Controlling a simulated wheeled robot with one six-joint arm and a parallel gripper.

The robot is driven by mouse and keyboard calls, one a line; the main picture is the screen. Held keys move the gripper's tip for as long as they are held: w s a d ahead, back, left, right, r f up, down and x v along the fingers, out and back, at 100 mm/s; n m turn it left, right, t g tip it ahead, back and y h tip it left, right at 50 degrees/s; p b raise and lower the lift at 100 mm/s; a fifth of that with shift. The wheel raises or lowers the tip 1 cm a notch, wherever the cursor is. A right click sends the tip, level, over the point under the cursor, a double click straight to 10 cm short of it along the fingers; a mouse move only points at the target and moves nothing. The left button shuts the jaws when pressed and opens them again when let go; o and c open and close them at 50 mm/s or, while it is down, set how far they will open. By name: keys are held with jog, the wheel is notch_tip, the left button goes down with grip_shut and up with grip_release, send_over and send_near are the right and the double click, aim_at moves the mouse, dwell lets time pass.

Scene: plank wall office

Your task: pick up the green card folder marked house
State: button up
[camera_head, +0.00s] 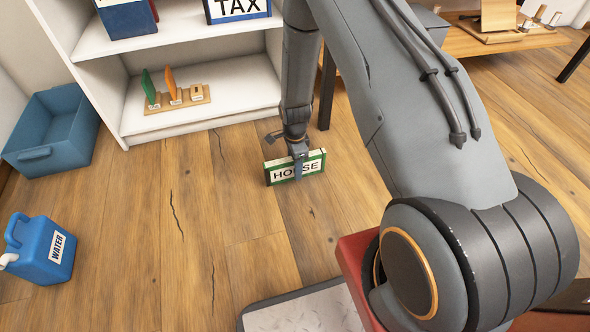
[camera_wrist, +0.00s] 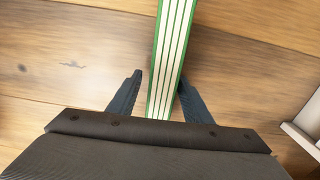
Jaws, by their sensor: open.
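The green folder with a white label reading HOUSE (camera_head: 281,174) stands upright on the wooden floor in the head view. Part of its label is hidden behind a finger. My gripper (camera_head: 300,165) is right at the folder, reaching down from above. In the wrist view the folder (camera_wrist: 170,50) shows its striped white edge with green covers, running between the two fingers of my gripper (camera_wrist: 160,90). The jaws are open. A gap shows between the left finger and the folder; the right finger is very close to it, and I cannot tell if it touches.
A white shelf (camera_head: 235,92) behind holds a wooden rack (camera_head: 180,100) with green and orange cards, and a TAX folder (camera_head: 237,10) above. A blue bin (camera_head: 50,130) and a blue WATER can (camera_head: 45,250) stand left. Floor around the folder is clear.

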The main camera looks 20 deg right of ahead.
grip_shut()
dwell(0.3)
